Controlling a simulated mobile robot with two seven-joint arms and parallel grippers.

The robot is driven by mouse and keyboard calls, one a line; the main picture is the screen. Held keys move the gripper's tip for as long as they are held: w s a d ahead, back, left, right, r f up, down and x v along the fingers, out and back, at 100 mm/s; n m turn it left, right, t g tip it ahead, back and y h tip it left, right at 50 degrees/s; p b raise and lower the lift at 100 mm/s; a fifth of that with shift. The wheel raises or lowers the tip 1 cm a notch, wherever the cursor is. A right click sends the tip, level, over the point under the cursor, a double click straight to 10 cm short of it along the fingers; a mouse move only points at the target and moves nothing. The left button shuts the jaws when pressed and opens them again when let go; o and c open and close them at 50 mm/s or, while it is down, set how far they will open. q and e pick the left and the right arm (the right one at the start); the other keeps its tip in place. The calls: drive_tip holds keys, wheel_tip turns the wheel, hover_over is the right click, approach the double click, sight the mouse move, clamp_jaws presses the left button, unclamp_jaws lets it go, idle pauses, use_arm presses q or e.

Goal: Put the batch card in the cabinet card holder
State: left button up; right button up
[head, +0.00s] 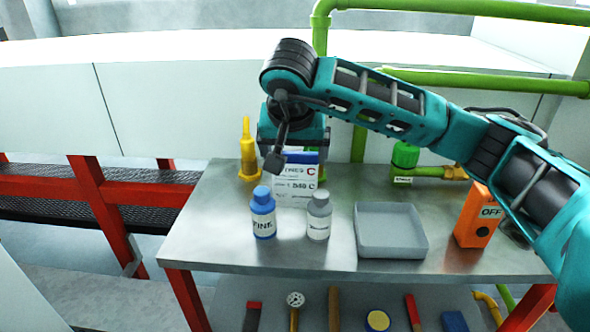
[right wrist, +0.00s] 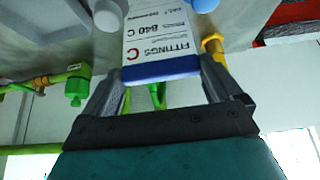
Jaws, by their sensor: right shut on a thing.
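The batch card (head: 297,190) is white with a blue band, a red C and printed text that seems to read FITTINGS and 840 C. It hangs roughly upright behind the two bottles, partly covered by my arm and the bottles. My right gripper (head: 292,150) is shut on its blue top edge. The right wrist view shows the card (right wrist: 158,40) between the two fingers (right wrist: 160,82). I cannot tell whether its lower edge touches the table. I cannot make out a cabinet card holder in either view. My left gripper is not in view.
The metal table (head: 215,228) holds a blue-capped bottle (head: 263,215), a grey-capped bottle (head: 318,217), a grey tray (head: 390,232), an orange OFF box (head: 477,215) and a yellow bottle (head: 248,155). Green pipes (head: 470,85) run behind. Tools lie on the lower shelf (head: 365,305).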

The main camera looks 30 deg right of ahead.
sight(295, 174)
drive_tip(key=shift+f, duration=1.95)
drive_tip(key=shift+f, duration=0.1)
drive_tip(key=o, duration=1)
